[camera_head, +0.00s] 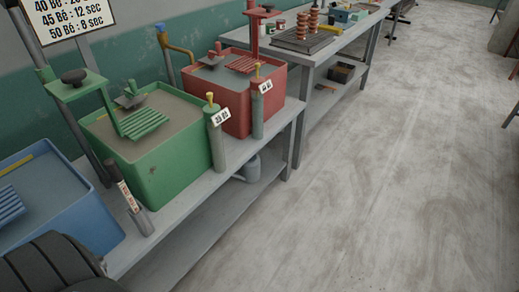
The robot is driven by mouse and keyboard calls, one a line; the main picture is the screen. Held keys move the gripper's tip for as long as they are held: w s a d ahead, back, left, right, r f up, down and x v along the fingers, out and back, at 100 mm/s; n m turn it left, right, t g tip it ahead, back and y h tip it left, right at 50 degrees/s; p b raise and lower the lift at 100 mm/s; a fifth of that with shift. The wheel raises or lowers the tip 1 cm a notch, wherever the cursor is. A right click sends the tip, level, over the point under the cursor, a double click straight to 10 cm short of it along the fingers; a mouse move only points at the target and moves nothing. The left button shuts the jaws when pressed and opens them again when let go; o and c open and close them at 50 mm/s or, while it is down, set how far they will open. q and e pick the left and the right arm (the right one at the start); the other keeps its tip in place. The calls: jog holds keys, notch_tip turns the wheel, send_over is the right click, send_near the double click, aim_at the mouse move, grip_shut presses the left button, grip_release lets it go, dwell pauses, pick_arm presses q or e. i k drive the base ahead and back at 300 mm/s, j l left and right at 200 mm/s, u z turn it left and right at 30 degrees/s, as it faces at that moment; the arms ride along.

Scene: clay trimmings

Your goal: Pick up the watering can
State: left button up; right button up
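A grey watering can (249,170) shows in the head view, under the long workbench and partly hidden behind the bench's front edge. Its body is seen near the bench's right end, with a thin spout or handle on its left side. It seems to stand on the lower shelf (205,232), but its base is hard to make out. Neither of my grippers is in view, so I cannot tell their state or how far they are from the can.
On the bench stand a blue tub (75,226), a green tub (165,168) and a red tub (238,113), with grey cylinders in front of them. A second table (312,57) stands beyond. The concrete floor (400,170) to the right is clear.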

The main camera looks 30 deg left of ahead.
aim_at(250, 173)
jog(key=i+l+u, duration=0.1)
jog(key=i+u, duration=0.35)
jog(key=i+l+u, duration=0.15)
jog(key=u, duration=0.3)
jog(key=i+l+u, duration=0.6)
jog(key=u, duration=0.25)
jog(key=l, duration=0.1)
